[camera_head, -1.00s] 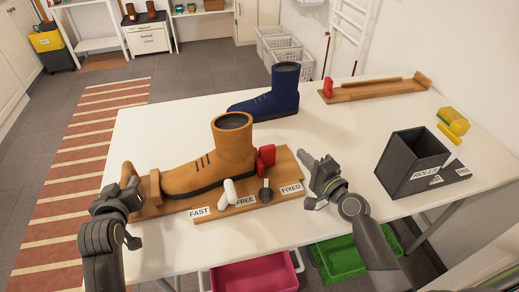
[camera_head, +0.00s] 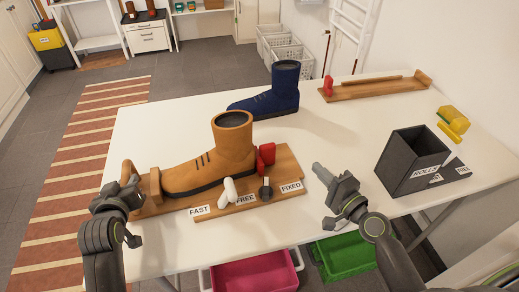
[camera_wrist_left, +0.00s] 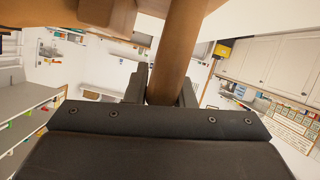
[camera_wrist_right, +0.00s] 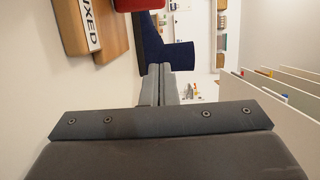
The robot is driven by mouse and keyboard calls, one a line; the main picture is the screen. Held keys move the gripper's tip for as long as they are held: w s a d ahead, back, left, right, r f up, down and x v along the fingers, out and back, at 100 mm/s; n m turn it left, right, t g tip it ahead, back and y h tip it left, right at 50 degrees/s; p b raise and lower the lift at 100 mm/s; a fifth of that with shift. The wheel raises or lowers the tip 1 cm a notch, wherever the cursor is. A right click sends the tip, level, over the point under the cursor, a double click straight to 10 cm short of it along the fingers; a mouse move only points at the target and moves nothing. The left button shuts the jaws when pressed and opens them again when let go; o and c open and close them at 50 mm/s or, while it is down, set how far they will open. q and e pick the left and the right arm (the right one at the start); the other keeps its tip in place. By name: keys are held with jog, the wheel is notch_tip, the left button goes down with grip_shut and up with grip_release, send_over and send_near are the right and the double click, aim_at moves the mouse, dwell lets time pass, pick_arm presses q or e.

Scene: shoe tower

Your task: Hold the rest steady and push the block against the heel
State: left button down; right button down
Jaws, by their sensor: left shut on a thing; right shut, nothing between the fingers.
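The tan boot (camera_head: 210,160) stands on the wooden rest (camera_head: 285,172), toe to the left. The red block (camera_head: 266,153) is at the right end of the boot, by the heel; I cannot tell whether they touch. My left gripper (camera_head: 131,186) is shut on the wooden handle at the rest's left end; the handle (camera_wrist_left: 180,45) also shows between the fingers in the left wrist view. My right gripper (camera_head: 320,171) is shut and empty, right of the rest and apart from the block. The red block shows at the top of the right wrist view (camera_wrist_right: 138,4).
A blue boot (camera_head: 272,98) stands behind. A dark bin (camera_head: 411,160) is at the right. A longer wooden rest (camera_head: 375,93) lies at the back right.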

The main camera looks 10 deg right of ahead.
pick_arm(q)
jog(key=c, duration=1.5)
grip_release()
jog(key=shift+d+r, duration=0.1)
jog(key=shift+r, duration=0.1)
jog(key=shift+c, duration=0.2)
jog(key=o, duration=0.4)
jog(key=shift+f, duration=0.1)
jog(key=shift+s+f, duration=0.1)
jog(key=shift+f, duration=0.25)
jog(key=v, duration=1.2)
jog(key=shift+r, duration=0.3)
